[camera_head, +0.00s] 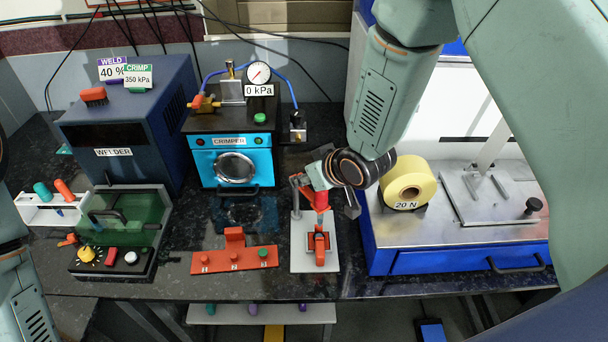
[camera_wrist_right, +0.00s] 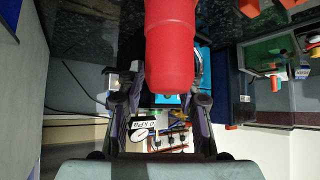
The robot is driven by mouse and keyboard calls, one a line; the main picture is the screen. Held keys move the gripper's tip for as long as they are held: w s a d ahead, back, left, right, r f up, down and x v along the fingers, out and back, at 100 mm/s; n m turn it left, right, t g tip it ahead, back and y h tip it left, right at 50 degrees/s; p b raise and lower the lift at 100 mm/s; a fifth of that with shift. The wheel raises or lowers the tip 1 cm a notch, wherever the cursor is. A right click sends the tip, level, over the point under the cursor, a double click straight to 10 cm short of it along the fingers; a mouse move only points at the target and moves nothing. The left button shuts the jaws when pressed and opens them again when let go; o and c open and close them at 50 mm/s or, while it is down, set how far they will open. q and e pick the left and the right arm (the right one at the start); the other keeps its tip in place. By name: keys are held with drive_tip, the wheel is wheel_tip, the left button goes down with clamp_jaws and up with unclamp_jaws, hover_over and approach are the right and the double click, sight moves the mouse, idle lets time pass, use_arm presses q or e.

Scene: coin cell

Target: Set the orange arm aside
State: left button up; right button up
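The orange arm (camera_head: 321,203), red-orange in colour, rises from a white plate (camera_head: 300,258) on the bench, right of the crimper. In the right wrist view, its thick rounded red body (camera_wrist_right: 171,45) fills the space between the fingers. My right gripper (camera_head: 312,186) is at the arm's upper part, with a finger against each side of the red body (camera_wrist_right: 170,82). It appears shut on it. An orange cradle-like part (camera_head: 319,246) sits lower on the plate. My left gripper is out of view; only part of my left arm shows at the left edge.
A blue crimper (camera_head: 231,165) with a gauge reading 0 kPa and a dark welder (camera_head: 120,130) stand behind to the left. An orange numbered stand (camera_head: 234,260) lies left of the plate. A yellow roll (camera_head: 408,183) sits on the metal-topped unit (camera_head: 430,232) at right.

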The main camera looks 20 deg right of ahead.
drive_tip(key=shift+w+a+f, duration=0.55)
drive_tip(key=shift+w, duration=0.25)
drive_tip(key=shift+s+d, duration=0.2)
drive_tip(key=shift+d, duration=0.1)
drive_tip(key=shift+s+d+r, duration=0.1)
drive_tip(key=shift+s+r, duration=0.05)
drive_tip(key=shift+c, duration=1.7)
drive_tip(key=shift+a, duration=0.3)
drive_tip(key=c, duration=0.3)
drive_tip(key=shift+w+d, duration=0.15)
drive_tip(key=shift+w, duration=0.05)
clamp_jaws()
